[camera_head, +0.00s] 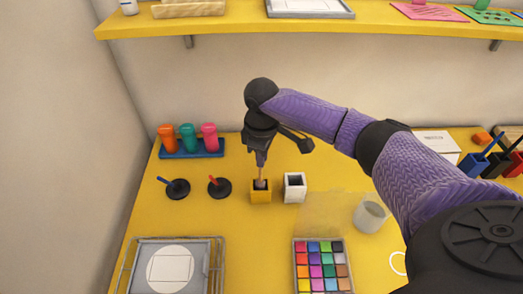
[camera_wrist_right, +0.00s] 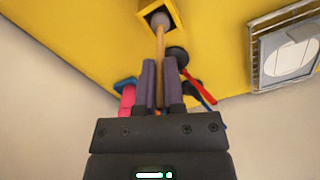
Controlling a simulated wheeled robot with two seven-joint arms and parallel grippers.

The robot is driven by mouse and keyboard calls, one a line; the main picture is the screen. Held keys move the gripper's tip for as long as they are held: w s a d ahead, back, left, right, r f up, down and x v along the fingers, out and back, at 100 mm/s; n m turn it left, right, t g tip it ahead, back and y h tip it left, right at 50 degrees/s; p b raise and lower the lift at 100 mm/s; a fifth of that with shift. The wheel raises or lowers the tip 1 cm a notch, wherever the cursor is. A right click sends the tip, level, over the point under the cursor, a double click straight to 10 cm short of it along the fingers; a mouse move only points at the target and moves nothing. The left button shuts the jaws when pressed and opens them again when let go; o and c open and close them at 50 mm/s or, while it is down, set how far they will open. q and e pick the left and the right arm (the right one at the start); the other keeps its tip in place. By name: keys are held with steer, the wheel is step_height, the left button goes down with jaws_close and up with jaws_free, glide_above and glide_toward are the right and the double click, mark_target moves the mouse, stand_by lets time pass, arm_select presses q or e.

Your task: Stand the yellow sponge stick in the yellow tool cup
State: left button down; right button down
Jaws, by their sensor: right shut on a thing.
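My right gripper (camera_head: 262,160) reaches down over the yellow tool cup (camera_head: 260,197) and is shut on the sponge stick (camera_head: 261,175). The stick is close to upright, with its sponge end down at the cup's opening. In the right wrist view the wooden stick (camera_wrist_right: 160,45) runs from between the fingers (camera_wrist_right: 160,85) to a pale, greyish sponge tip that shows within the square opening of the yellow cup (camera_wrist_right: 176,11). How deep the tip sits, and whether it touches the cup's bottom, I cannot tell. My left gripper is not in view.
A white cup (camera_head: 295,188) stands close to the right of the yellow cup. A blue rack (camera_head: 192,150) with coloured bottles is behind. A paint palette (camera_head: 322,265) and a grey tray (camera_head: 137,283) lie in front.

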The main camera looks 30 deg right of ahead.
steer(key=shift+f+b, duration=0.35)
steer(key=shift+f, duration=0.85)
steer(key=c, duration=0.7)
jaws_free()
steer(key=shift+o, duration=0.2)
step_height(320, 180, up, 9)
steer(key=p, duration=0.3)
steer(key=shift+r+p, duration=0.35)
steer(key=shift+r, duration=0.2)
steer(key=shift+f, duration=0.1)
